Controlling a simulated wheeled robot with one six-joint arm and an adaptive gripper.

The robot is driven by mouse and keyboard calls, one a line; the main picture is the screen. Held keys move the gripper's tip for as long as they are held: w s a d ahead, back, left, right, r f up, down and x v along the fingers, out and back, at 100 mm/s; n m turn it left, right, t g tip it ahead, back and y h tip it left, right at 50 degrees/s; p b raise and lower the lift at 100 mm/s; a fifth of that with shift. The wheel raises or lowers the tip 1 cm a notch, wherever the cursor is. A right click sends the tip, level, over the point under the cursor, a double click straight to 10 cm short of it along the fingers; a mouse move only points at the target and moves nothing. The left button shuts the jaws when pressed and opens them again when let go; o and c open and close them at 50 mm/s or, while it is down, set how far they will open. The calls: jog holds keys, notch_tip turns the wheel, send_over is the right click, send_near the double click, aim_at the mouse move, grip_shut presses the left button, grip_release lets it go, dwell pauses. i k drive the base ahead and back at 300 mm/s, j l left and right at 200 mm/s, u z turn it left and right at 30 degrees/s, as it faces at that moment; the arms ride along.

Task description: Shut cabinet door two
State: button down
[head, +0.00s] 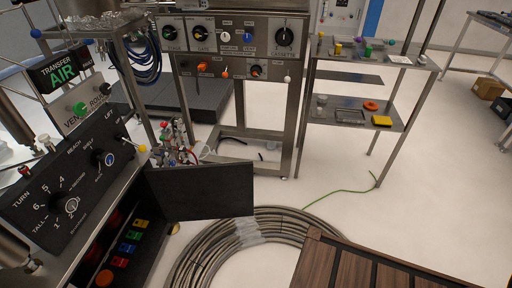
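A dark flat cabinet door (203,190) stands swung open at the lower left. It juts out to the right from the control cabinet (75,170), above the coiled hose on the floor. My gripper is not in view.
A large coil of grey hose (195,250) lies below the door. A brown slatted surface (365,268) fills the bottom right. A steel dial rack (240,50) and a shelf unit (352,116) stand behind. White floor is clear between the shelf and coil, except for a green cable (345,191).

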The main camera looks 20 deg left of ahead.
aim_at(220, 190)
jog(key=i+l+u, duration=0.25)
jog(key=i, duration=0.15)
jog(key=i+l+u, duration=0.25)
jog(key=i, duration=0.15)
jog(key=i+l+u, duration=0.15)
jog(key=u, duration=0.25)
jog(key=i+l+u, duration=0.25)
jog(key=u, duration=0.2)
jog(key=i+l+u, duration=0.15)
jog(key=l+u, duration=0.25)
jog(key=i+l+u, duration=0.15)
jog(key=u, duration=0.3)
jog(key=i+l+u, duration=0.1)
jog(key=l+u, duration=1.7)
jog(key=l, duration=0.3)
jog(key=k, duration=0.05)
